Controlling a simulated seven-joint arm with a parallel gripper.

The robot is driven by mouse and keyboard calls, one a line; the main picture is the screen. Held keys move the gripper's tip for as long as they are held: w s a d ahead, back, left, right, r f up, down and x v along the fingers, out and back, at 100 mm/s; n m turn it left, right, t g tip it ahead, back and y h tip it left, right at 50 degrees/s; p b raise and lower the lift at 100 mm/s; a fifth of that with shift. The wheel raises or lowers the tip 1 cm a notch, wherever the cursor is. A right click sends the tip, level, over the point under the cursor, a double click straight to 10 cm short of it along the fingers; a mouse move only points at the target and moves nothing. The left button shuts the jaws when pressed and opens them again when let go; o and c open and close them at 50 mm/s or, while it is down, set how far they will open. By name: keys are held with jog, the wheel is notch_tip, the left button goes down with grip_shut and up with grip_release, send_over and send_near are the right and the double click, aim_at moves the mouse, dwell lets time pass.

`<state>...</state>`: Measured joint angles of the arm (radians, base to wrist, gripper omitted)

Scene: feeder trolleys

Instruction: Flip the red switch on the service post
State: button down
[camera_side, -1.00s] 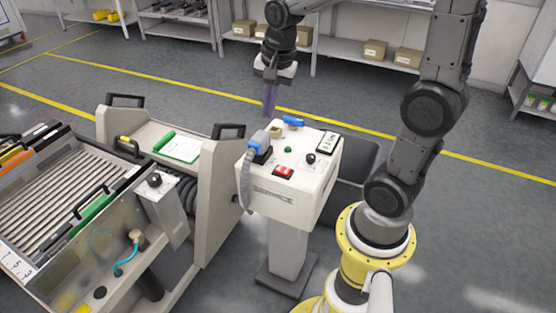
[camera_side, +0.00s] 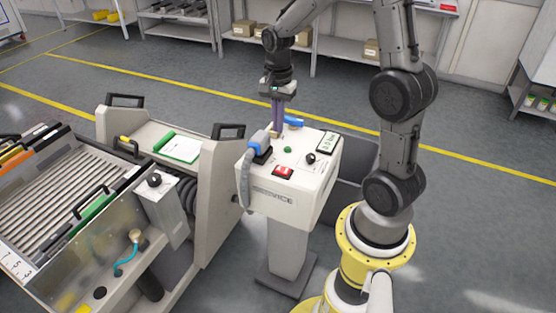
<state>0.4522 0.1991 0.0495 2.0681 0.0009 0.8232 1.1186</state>
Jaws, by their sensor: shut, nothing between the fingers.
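The red switch (camera_side: 283,172) sits on the sloped top of the white service post (camera_side: 290,195), near its front edge. My gripper (camera_side: 277,132) points down over the back left part of the post top. Its fingers are shut with nothing between them. The fingertips are behind the switch in the picture, close to the blue plug and the blue handle. I cannot tell whether they touch the post top.
A blue plug with a grey cable (camera_side: 259,142) stands at the post's left. A green button (camera_side: 287,150), a black knob (camera_side: 310,159) and a small display (camera_side: 328,141) share the top. A feeder trolley (camera_side: 215,200) stands close on the left.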

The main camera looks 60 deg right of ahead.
aim_at(278, 168)
notch_tip(278, 168, down, 13)
jog(key=shift+f, duration=0.1)
dwell(0.3)
jog(key=shift+f, duration=0.15)
dwell(0.4)
jog(key=shift+s+r, duration=0.35)
jog(key=shift+s, duration=0.35)
notch_tip(278, 168, up, 14)
jog(key=w, duration=0.2)
jog(key=shift+w, duration=0.35)
